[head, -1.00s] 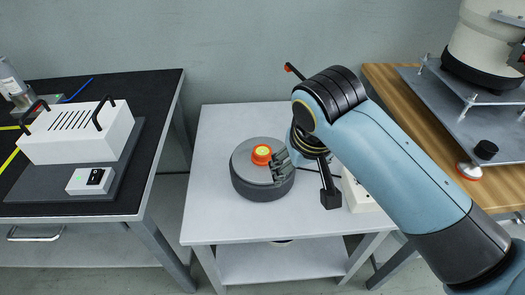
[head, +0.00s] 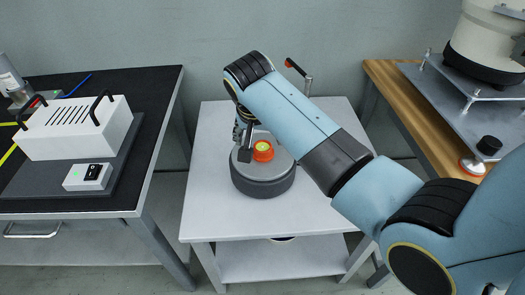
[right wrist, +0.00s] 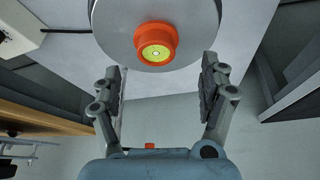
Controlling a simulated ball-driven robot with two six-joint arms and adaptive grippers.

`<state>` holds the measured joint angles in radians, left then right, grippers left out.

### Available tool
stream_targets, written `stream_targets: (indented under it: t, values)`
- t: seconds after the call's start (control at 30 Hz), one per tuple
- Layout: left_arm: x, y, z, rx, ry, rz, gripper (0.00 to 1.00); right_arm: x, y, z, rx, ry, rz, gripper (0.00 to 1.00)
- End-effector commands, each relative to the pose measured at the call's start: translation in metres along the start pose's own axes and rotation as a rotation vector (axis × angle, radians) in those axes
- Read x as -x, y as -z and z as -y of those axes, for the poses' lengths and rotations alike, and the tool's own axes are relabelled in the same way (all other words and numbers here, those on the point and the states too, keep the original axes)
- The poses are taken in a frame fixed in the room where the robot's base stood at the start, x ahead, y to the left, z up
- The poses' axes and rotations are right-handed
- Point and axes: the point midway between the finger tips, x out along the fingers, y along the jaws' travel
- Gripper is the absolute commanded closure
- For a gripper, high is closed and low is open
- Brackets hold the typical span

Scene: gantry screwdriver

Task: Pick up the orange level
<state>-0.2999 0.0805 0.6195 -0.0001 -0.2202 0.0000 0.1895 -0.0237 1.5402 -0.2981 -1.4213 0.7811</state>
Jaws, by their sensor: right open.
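The orange level (head: 263,151) is a small round orange piece with a yellow-green bubble face. It sits on top of a grey cylinder (head: 264,187) on the white table. In the right wrist view the level (right wrist: 155,44) shows near the top centre, beyond and roughly between the fingertips. My right gripper (right wrist: 162,62) is open and empty, with a finger on each side of the picture. My left gripper is not in view.
The white table (head: 215,215) is mostly bare around the cylinder. A metal post with an orange tip (head: 300,72) stands at its back. A black-topped bench with a white box (head: 75,135) is at left. A wooden bench with a metal plate (head: 440,110) is at right.

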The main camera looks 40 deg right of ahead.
Motion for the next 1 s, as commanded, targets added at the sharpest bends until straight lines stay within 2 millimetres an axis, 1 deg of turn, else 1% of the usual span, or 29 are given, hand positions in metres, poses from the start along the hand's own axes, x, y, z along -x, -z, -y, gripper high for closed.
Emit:
stream_targets:
  t: [0.03,0.1,0.23,0.33,0.53,1.0]
  values:
    - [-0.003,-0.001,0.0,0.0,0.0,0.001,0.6,-0.01,-0.003,-0.003,0.001,-0.004,0.002,0.23]
    - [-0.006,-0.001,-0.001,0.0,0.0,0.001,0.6,-0.022,-0.005,-0.005,0.001,-0.004,0.002,0.23]
    - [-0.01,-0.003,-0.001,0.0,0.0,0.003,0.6,-0.039,-0.005,-0.005,0.002,-0.003,0.001,0.23]
    - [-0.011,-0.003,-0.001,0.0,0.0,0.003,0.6,-0.044,-0.005,-0.005,0.001,-0.002,0.002,0.23]
    - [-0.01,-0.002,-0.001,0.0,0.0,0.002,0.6,-0.043,-0.005,-0.005,0.001,-0.001,0.001,0.23]
    - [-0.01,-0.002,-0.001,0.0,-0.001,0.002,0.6,-0.043,-0.005,-0.004,0.001,-0.001,0.001,0.84]
